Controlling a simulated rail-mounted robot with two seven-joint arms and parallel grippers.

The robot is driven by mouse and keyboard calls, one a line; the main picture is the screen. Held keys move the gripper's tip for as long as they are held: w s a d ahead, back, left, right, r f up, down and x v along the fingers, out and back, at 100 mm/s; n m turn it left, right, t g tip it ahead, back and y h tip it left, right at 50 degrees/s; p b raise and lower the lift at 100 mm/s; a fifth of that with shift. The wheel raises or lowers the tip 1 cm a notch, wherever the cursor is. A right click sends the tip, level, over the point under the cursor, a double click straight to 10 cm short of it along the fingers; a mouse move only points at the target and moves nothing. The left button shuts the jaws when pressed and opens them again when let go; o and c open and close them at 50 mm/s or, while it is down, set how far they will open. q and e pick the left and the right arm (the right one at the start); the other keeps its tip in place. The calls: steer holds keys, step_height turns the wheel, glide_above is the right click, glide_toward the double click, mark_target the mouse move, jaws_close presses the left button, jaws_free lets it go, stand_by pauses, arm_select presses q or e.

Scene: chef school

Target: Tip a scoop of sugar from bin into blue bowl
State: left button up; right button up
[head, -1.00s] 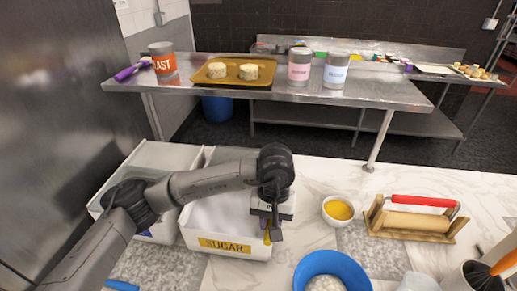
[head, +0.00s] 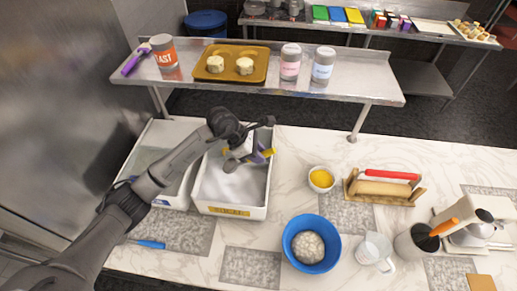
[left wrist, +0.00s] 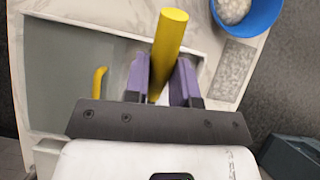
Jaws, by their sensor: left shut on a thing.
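The white sugar bin (head: 238,212) stands on the counter, with a yellow label on its front and white sugar inside. My left gripper (head: 259,155) is over the rear part of this bin, shut on the scoop's yellow handle (head: 268,152). In the left wrist view the handle (left wrist: 167,45) sits between the two purplish fingers (left wrist: 162,85). My right gripper is not in view.
A second bin (head: 146,150) adjoins on the left. Bare counter separates the sugar bin and blue bowl.

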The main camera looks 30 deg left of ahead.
arm_select(q)
steer(key=shift+f+b, duration=0.85)
steer(key=shift+f, duration=0.65)
step_height(320, 180, down, 8)
steer(key=b, duration=0.5)
steer(key=shift+r, duration=0.2)
step_height(320, 180, up, 10)
steer(key=g+y+p, duration=0.1)
steer(key=y+p, duration=0.1)
steer(key=p, duration=0.6)
steer(key=shift+r+g+y+p, duration=0.4)
steer(key=shift+r+y+p, duration=0.3)
steer(key=shift+r+p, duration=0.3)
steer(key=shift+f, duration=0.1)
